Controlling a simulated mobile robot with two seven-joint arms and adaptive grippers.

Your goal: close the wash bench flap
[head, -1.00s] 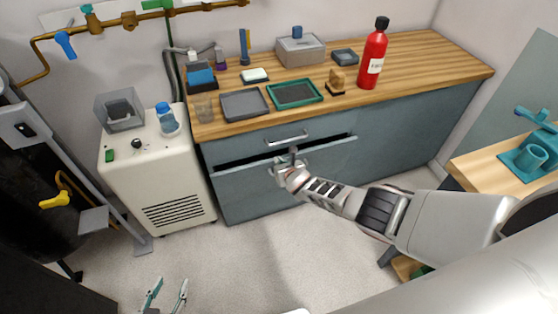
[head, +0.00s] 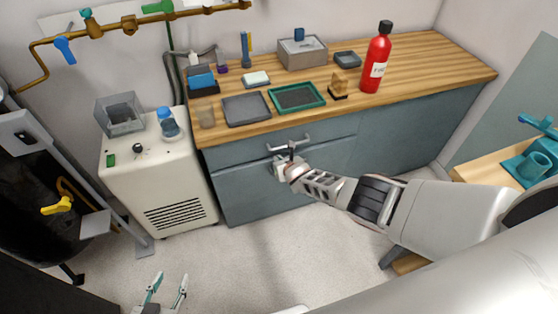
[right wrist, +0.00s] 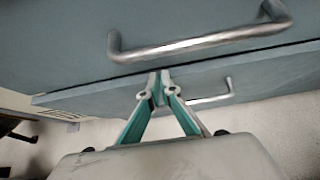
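The wash bench flap (head: 243,192) is the blue-grey lower front panel under the wooden worktop. In the head view only a thin line shows between it and the panel above, and no dark gap is visible. In the right wrist view the flap's upper edge (right wrist: 95,95) runs just below the upper panel with its bar handle (right wrist: 200,45). My right gripper (right wrist: 158,76) has its fingertips together at that edge, empty as far as I see; contact is hard to tell. A second handle (right wrist: 228,88) is partly hidden behind the fingers. My left gripper (head: 166,287) is open and empty, low over the floor.
A red bottle (head: 376,62), a green-rimmed tray (head: 297,96) and a grey tray (head: 246,109) stand on the worktop (head: 430,70). A white cabinet unit (head: 157,180) stands left of the bench. The floor (head: 270,250) before the bench is clear.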

